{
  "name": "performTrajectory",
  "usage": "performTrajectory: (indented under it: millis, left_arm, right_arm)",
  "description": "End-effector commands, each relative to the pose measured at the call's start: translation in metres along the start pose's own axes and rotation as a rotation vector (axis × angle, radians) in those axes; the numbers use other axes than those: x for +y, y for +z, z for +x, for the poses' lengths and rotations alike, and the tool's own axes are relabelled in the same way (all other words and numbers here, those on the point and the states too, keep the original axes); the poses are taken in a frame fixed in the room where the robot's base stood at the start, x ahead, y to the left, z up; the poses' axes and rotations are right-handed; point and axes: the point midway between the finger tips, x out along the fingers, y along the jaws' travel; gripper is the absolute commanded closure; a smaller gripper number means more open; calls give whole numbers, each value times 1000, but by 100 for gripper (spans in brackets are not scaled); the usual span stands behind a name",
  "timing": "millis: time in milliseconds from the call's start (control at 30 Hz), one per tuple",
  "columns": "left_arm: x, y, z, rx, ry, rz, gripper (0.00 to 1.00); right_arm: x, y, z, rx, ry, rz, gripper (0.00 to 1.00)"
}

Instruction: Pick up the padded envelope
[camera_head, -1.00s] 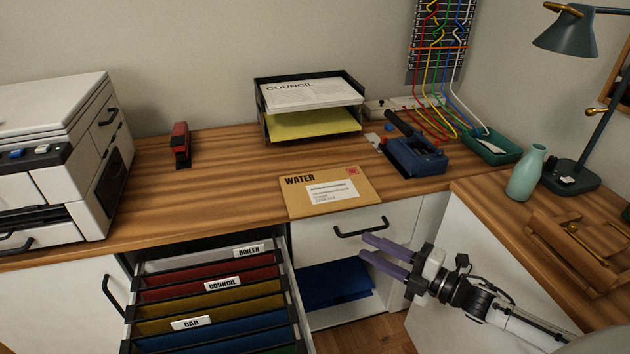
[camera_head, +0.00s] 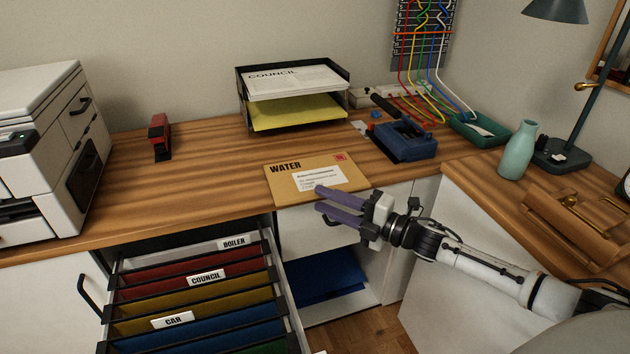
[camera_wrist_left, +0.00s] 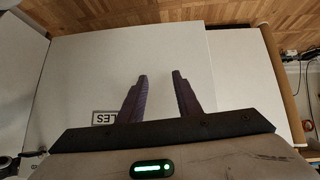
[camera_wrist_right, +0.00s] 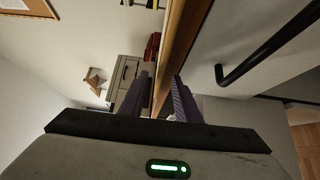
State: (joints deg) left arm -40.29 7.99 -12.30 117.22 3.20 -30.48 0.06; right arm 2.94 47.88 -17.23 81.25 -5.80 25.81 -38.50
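The padded envelope (camera_head: 284,190) is tan, marked WATER, with a white label and a red stamp. It lies flat on the wooden desk at the front edge. My right gripper (camera_head: 318,200) is open and empty, in front of the desk edge by the envelope's near right side. In the head view one purple finger overlaps the envelope's lower edge; I cannot tell whether they touch. In the right wrist view the open fingers (camera_wrist_right: 161,98) straddle the desk edge line, and the envelope is not clear there. My left gripper (camera_wrist_left: 158,80) is open and empty, facing a white panel.
An open drawer of hanging files (camera_head: 193,300) juts out at the lower left. A paper tray (camera_head: 293,97), a red stapler (camera_head: 160,138), a blue hole punch (camera_head: 404,141) and a green vase (camera_head: 518,150) stand on the desk. Bare desk (camera_head: 205,155) lies left of the envelope.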

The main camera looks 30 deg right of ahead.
Motion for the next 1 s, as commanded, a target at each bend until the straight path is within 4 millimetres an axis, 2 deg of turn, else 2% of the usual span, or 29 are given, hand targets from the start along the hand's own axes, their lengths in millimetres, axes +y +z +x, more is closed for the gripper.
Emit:
performTrajectory:
  millis: [200,367,400,767,867,1000]
  left_arm:
    - [-1,-1,-1,2,-1,1,69]
    - [-1,-2,-1,5,-1,1,69]
    - [-1,-2,-1,5,-2,1,69]
    - [-1,-4,-2,7,-2,2,69]
    - [-1,-7,-5,7,-3,3,69]
    - [-1,-12,-9,6,-4,5,69]
  right_arm:
    - [0,0,1,0,-1,1,70]
    - [0,0,0,0,-1,1,97]
    - [0,0,0,0,-1,1,100]
    - [6,0,0,0,1,0,100]
    - [21,0,0,1,2,-2,100]
    - [50,0,0,2,2,-4,100]
